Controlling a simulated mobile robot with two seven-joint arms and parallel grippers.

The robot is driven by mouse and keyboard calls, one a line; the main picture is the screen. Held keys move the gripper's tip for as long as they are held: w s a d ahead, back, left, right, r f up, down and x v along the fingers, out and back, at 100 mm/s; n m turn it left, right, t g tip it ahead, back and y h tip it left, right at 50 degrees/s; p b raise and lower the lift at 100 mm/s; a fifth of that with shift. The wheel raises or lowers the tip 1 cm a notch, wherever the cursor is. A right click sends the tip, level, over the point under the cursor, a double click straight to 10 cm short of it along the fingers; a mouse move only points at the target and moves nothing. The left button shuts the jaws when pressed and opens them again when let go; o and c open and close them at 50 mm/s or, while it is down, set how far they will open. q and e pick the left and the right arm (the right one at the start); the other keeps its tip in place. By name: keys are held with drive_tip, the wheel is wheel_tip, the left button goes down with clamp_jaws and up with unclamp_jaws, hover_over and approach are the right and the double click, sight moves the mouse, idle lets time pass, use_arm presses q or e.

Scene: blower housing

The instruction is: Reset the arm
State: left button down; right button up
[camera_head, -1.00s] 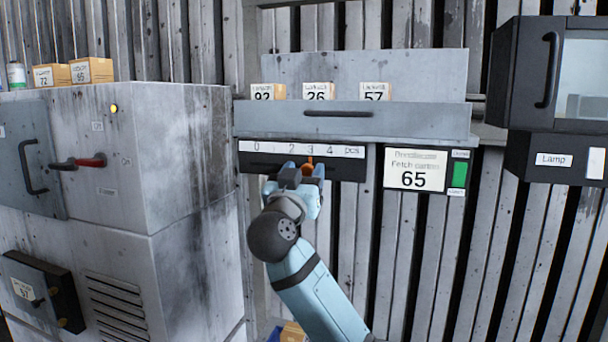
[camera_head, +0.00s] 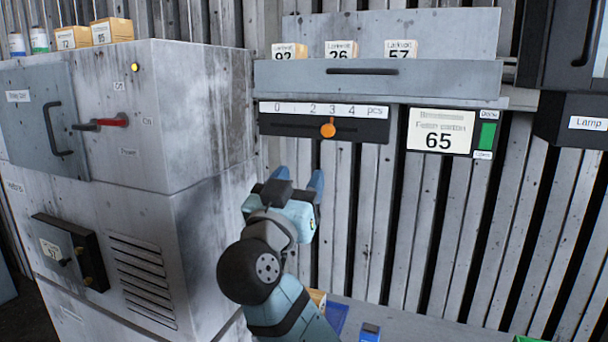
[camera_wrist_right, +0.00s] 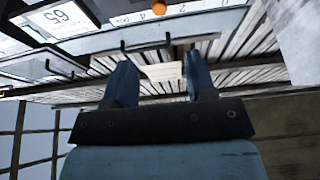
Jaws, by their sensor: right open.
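My right gripper (camera_head: 290,180) is in front of the slatted wall, below the slider panel (camera_head: 280,127). It points toward the wall and is apart from the panel. In the right wrist view its two blue fingers (camera_wrist_right: 162,82) stand apart with nothing between them. The orange slider knob (camera_head: 328,128) sits under the 3 on the scale, and it shows at the top of the right wrist view (camera_wrist_right: 159,7). My left gripper is not in view.
A grey cabinet (camera_head: 210,120) with a red-handled switch (camera_head: 112,121) stands close on the left. A drawer shelf (camera_head: 430,78) holds boxes numbered 92, 26 and 57. A sign (camera_head: 440,131) reads 65. A bench (camera_head: 420,325) with small items lies below.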

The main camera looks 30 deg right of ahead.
idle(0.4)
drive_tip(key=s+a+f+n+t+y, duration=0.25)
drive_tip(key=f+n+y, duration=0.35)
drive_tip(key=f, duration=0.5)
drive_tip(key=s+a+f+n+t+y, duration=0.1)
drive_tip(key=a+f+n+t+y, duration=0.2)
drive_tip(key=f+y, duration=0.65)
drive_tip(key=s+a+f+n+t+y, duration=0.1)
drive_tip(key=a+f+n+t+y, duration=0.1)
drive_tip(key=f+n+y, duration=0.7)
drive_tip(key=s+d+f+m+g+h, duration=0.1)
drive_tip(key=s+f+g, duration=0.2)
drive_tip(key=f, duration=0.6)
drive_tip(key=s+d+f+m+g+h, duration=0.1)
drive_tip(key=s+f+g, duration=0.3)
drive_tip(key=s+f, duration=0.4)
drive_tip(key=s+d+f+m+g+h, duration=0.1)
drive_tip(key=s+f+m+g+h, duration=0.1)
drive_tip(key=f, duration=1)
drive_tip(key=s+m+g, duration=0.1)
drive_tip(key=s+g, duration=0.1)
drive_tip(key=s, duration=0.1)
drive_tip(key=shift+s+d, duration=0.25)
drive_tip(key=shift+s, duration=0.15)
